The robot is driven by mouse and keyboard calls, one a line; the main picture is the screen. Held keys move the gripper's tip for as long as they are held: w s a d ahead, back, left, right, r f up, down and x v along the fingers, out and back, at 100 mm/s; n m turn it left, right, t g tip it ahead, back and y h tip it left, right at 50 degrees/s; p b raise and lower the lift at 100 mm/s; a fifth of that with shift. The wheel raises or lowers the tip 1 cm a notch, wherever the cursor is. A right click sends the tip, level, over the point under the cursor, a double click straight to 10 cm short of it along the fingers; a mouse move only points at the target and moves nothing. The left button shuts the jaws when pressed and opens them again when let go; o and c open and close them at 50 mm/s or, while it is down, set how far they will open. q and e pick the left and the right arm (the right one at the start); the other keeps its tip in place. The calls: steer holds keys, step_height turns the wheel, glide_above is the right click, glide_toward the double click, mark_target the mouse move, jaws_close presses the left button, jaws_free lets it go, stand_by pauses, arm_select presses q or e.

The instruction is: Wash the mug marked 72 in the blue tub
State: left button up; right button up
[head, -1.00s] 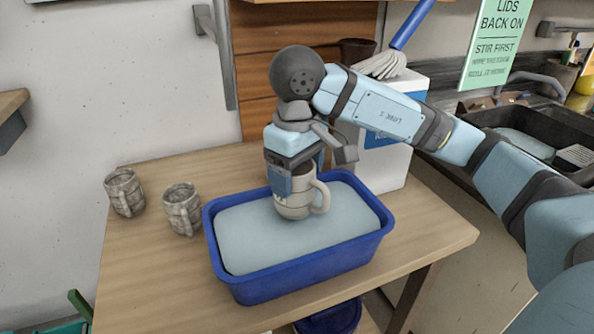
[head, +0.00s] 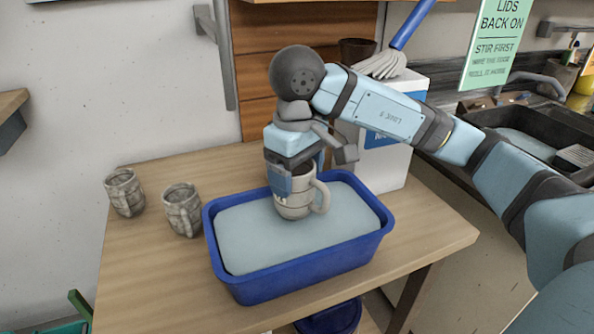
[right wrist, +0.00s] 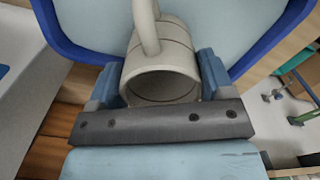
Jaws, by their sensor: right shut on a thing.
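A pale, clean-looking mug (head: 297,205) is at the middle of the blue tub (head: 305,280), its base at or in the grey-blue liquid. Its handle points right in the head view. My right gripper (head: 291,182) is shut on the mug from above. In the right wrist view the mug (right wrist: 163,70) lies between the two blue fingers of the right gripper (right wrist: 160,84), its dark mouth toward the palm. A mark on the mug's front is mostly hidden by a finger, and I cannot read it. My left gripper is not in view.
Two mottled grey mugs, one farther left (head: 124,193) and one beside the tub (head: 182,210), stand on the wooden table (head: 150,260). A white and blue container (head: 385,165) stands behind the tub. The table's front left is clear.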

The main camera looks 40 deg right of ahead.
arm_select(q)
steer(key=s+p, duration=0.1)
steer(key=p, duration=0.2)
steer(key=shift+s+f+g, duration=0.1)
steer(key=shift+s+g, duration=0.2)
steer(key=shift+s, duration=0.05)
arm_select(e)
step_height(320, 180, up, 5)
steer(key=shift+r, duration=0.1)
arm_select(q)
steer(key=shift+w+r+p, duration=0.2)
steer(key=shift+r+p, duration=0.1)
